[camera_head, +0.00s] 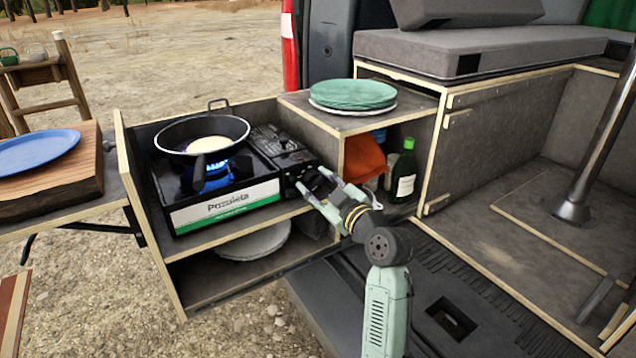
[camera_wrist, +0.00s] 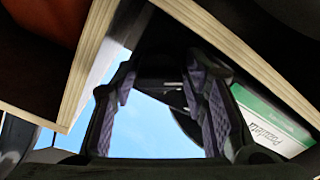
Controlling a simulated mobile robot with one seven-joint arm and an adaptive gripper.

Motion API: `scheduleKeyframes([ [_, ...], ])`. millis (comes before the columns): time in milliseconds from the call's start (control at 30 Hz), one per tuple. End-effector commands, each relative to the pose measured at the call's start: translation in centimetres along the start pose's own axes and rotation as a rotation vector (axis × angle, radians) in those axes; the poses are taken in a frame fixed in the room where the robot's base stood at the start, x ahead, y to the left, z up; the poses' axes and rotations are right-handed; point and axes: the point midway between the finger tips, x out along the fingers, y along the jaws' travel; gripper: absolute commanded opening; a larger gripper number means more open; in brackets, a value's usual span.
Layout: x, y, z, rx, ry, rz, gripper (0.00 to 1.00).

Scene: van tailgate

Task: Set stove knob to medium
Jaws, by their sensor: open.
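The portable gas stove (camera_head: 225,207) sits on the upper shelf of the pull-out wooden unit, with a blue flame lit under a black frying pan (camera_head: 180,134). Its white and green front label also shows in the wrist view (camera_wrist: 268,122). My gripper (camera_head: 314,183) is at the right end of the stove's front, beside the dark control panel. Its fingers stand apart with nothing clearly held. In the wrist view, a dark rounded shape lies behind and between the fingers (camera_wrist: 160,95); I cannot tell what it is. The knob and its setting cannot be made out.
The wooden divider (camera_head: 325,150) stands close to my gripper. Right of it are an orange cloth (camera_head: 364,158) and a green bottle (camera_head: 404,172). Green plates (camera_head: 352,94) lie on the box top. A blue plate (camera_head: 38,151) lies at the left.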

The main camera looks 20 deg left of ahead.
Motion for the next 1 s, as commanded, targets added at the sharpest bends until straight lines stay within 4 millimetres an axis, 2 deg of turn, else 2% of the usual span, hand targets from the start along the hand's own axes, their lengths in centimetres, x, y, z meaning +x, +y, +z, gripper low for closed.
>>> scheduleKeyframes([
  [133,-0.02,0.0,0.01,0.0,0.0,0.0,0.4],
  [633,-0.05,-0.03,0.01,0.0,0.0,-0.001,0.06],
  [1000,-0.05,-0.04,0.0,0.064,-0.001,-0.002,0.06],
])
